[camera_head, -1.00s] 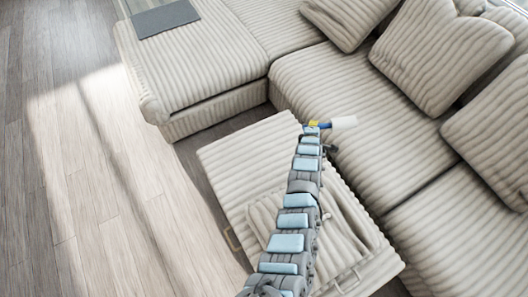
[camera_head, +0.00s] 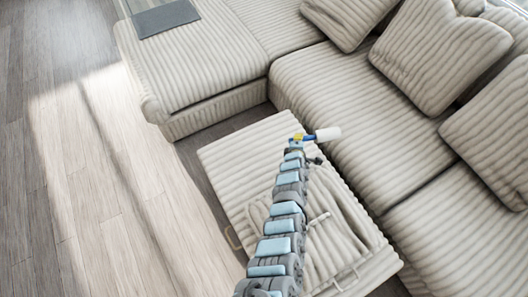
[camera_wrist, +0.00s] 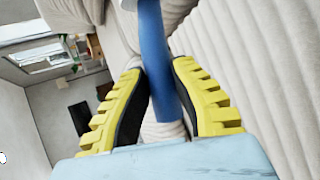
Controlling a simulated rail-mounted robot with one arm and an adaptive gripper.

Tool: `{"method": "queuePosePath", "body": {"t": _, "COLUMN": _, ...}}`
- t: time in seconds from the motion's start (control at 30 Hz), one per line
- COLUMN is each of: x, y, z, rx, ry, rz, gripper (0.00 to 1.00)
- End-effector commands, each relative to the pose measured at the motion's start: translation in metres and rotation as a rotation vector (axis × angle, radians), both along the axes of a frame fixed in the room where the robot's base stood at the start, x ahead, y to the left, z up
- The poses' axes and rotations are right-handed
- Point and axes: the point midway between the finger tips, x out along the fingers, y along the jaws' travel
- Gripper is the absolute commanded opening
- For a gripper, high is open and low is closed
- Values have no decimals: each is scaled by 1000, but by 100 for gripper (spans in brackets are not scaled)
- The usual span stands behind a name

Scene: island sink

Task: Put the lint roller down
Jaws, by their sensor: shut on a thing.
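The lint roller (camera_head: 327,134) has a white roll and a blue handle. My gripper (camera_head: 299,138) is shut on its blue handle, over the far end of the ribbed ottoman (camera_head: 235,150). In the wrist view the blue handle (camera_wrist: 157,60) passes between the two yellow-and-black fingers of my gripper (camera_wrist: 160,100). The white roll points to the right in the head view. I cannot tell how high the roller is above the ottoman.
A ribbed sofa (camera_head: 345,110) with several cushions (camera_head: 440,55) stands behind and to the right. A grey mat (camera_head: 165,18) lies on its left section. A ribbed pillow or folded pad (camera_head: 340,240) rests on the near part of the ottoman. Wooden floor (camera_head: 100,180) is clear at left.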

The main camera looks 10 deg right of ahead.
Motion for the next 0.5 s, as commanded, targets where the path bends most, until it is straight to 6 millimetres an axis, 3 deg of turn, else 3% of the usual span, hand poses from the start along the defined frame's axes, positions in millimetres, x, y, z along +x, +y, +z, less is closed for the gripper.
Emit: {"method": "queuePosePath", "body": {"t": 0.5, "x": 4, "y": -1, "z": 0, "rx": -15, "ry": -2, "rz": 5, "gripper": 0}}
